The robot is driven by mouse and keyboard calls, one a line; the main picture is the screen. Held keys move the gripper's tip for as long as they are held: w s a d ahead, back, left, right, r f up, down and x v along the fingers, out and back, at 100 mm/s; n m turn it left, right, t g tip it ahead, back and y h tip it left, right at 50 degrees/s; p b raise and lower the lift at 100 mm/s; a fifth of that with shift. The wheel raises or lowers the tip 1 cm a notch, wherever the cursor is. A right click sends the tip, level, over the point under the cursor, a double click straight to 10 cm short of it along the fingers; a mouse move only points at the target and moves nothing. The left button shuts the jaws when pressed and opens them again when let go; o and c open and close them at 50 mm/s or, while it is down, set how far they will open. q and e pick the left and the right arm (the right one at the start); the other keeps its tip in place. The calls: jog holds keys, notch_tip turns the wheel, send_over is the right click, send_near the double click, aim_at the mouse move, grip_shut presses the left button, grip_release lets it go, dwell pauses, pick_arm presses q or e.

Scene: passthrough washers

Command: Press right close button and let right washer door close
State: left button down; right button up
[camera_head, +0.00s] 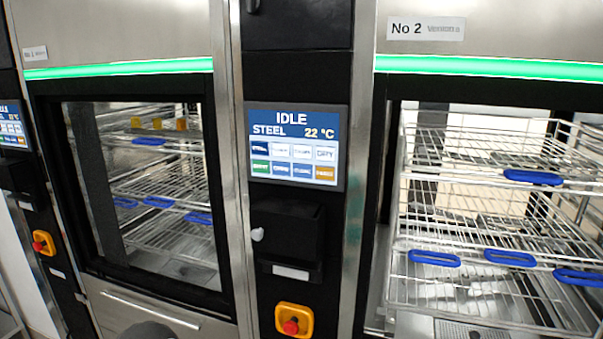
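The right washer, labelled No 2 (426,29), fills the right side of the head view. Its opening looks uncovered, with no door pane visible across the wire racks (470,190) inside. A control screen (296,147) between the two washers reads IDLE, STEEL, 22 °C. Below the text are two rows of small tiles, including a green one (260,167) and an orange one (325,173). Their labels are too small to read surely, so I cannot tell which is a close button. Neither of my grippers is in view.
The left washer (130,68) has its glass door (150,190) shut, with racks behind it. A yellow-and-red stop button (293,321) is below the screen, and another (43,243) is at far left. Blue handles (533,178) mark the right racks.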

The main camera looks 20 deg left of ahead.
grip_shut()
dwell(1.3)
